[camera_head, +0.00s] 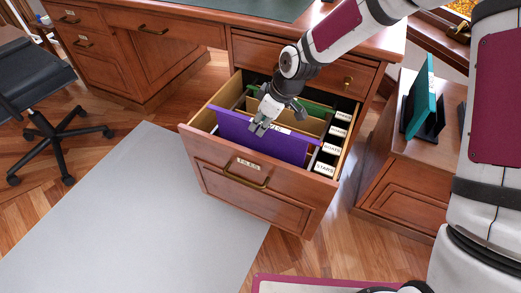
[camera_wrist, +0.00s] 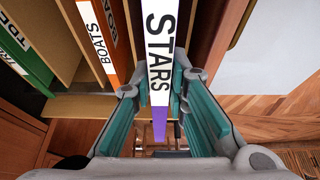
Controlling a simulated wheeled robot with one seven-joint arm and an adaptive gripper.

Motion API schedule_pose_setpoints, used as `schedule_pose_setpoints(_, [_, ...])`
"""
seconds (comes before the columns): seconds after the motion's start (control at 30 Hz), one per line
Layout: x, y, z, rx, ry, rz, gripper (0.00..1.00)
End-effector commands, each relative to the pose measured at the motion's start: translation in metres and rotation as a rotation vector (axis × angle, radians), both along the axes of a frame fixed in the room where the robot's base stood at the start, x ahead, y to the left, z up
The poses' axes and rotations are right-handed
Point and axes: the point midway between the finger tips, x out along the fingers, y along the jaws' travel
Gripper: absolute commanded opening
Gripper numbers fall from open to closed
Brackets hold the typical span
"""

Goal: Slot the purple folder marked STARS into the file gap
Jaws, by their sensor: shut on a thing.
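The purple folder (camera_head: 262,138) is upright in the open file drawer, just behind its front panel. Its top edge shows above the drawer front, and its lower edge is hidden. In the wrist view its white STARS label (camera_wrist: 160,50) lies between my fingers, with a bit of purple below. My gripper (camera_head: 262,124) is shut on the folder's top edge from above. The drawer's STARS tag (camera_head: 324,169) is at the front of the right side, near the folder's right end. I cannot tell whether the folder touches the drawer floor.
Behind the purple folder are tan dividers, an orange BOATS folder (camera_wrist: 98,38) and a green folder (camera_wrist: 25,60). The drawer front (camera_head: 240,175) has a brass handle. A teal folder (camera_head: 420,98) stands in a black holder on the right cabinet. A black chair (camera_head: 40,85) is at left.

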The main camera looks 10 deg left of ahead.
Motion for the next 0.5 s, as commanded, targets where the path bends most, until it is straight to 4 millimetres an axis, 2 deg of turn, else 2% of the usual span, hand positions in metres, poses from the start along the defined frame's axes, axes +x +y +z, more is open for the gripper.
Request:
schedule_pose_setpoints(0.03, [-0.001,0.001,-0.014,0.000,0.002,0.001,0.00])
schedule_pose_setpoints(0.1, [-0.001,0.001,-0.024,0.000,0.001,0.001,0.00])
schedule_pose_setpoints(0.37, [0.000,0.000,-0.039,0.001,-0.001,0.000,0.00])
schedule_pose_setpoints(0.5, [-0.001,0.001,-0.059,-0.001,0.001,0.001,0.00])
